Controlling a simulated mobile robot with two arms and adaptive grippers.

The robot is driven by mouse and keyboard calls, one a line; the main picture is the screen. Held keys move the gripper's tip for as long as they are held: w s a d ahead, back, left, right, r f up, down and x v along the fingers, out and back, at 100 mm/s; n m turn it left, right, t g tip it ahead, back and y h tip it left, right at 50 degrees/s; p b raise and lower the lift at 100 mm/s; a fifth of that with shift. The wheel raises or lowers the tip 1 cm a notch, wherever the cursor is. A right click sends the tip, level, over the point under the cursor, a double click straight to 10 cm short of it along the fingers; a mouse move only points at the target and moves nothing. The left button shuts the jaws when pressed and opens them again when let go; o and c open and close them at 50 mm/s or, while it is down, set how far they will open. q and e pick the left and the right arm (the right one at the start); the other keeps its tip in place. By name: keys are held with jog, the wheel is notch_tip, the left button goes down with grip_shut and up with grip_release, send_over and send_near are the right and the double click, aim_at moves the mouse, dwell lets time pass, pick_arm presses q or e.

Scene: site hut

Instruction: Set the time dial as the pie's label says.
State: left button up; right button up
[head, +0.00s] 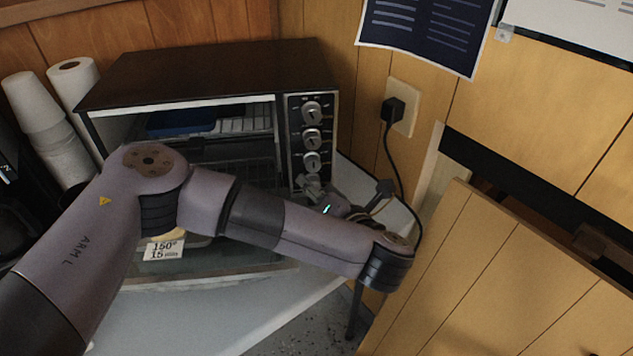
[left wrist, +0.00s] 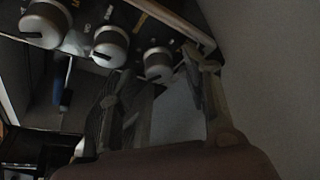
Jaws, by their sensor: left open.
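The toaster oven (head: 200,72) has a dark control panel with a column of silver dials. The upper dial (head: 312,112), middle dial (head: 312,138) and lower dial (head: 312,160) show in the head view; their markings are too small to read. A white label (head: 165,249) reads 150° and 15 min; the pie is mostly hidden behind my left arm. My left gripper (head: 312,187) is open just below the lower dial. In the left wrist view its fingers (left wrist: 165,88) are spread below the nearest dial (left wrist: 158,65), with no clear grip on it. My right gripper is out of view.
The oven door (head: 250,268) is lowered. A blue item (head: 180,121) lies inside by a wire rack. Stacked cups (head: 40,105) and a paper roll (head: 75,85) stand left. A plug and cord (head: 393,112) hang at the right wall, near my arm.

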pick_arm(q)
jog(key=shift+s, duration=0.1)
jog(key=shift+c, duration=0.5)
grip_shut()
